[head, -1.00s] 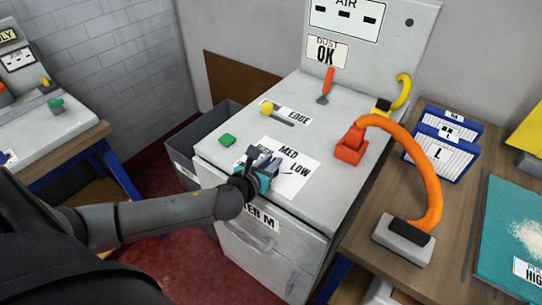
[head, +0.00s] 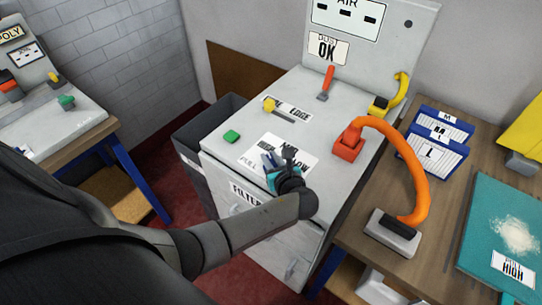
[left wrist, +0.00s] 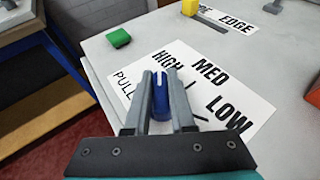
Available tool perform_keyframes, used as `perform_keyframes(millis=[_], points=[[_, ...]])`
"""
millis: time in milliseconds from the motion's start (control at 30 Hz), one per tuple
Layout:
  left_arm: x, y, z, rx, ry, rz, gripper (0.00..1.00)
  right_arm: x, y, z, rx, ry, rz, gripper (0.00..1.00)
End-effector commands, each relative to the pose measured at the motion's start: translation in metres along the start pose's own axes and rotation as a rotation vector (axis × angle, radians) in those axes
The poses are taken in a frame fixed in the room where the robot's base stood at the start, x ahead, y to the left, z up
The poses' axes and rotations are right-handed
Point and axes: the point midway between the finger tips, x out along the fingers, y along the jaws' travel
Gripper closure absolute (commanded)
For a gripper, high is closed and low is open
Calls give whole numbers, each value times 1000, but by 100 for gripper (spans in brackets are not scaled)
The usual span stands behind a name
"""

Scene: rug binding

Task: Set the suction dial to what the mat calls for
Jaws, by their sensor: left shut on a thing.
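The suction dial (left wrist: 160,108) is a blue knob on a white plate (left wrist: 245,98) marked HIGH, MED, LOW and PULL. My left gripper (head: 274,164) is shut on the dial, one finger on each side in the left wrist view (left wrist: 160,84). The knob's far end is nearest HIGH in that view; the fingers hide part of the marks, so I cannot tell the exact setting. The teal mat (head: 487,210) lies on the wooden bench at the right, with white powder and a tag (head: 513,268) reading HIGH. My right gripper is not in view.
A green button (head: 231,136) and a yellow knob (head: 269,104) by EDGE sit near the plate. A red lever (head: 328,80) stands behind. An orange hose (head: 423,165) arches at the right to a grey nozzle (head: 393,233). Blue-edged filters (head: 432,160) stand on the bench.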

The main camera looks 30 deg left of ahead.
Motion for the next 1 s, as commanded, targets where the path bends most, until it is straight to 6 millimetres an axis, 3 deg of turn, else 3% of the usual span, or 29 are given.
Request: perform_keyframes(millis=[700, 733, 1000], points=[[1, 1, 1, -32, -2, 73, 100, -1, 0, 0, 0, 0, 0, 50], [1, 1, 1, -32, -2, 73, 75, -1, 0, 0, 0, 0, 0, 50], [1, 1, 1, -31, -1, 72, 48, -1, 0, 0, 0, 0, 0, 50]])
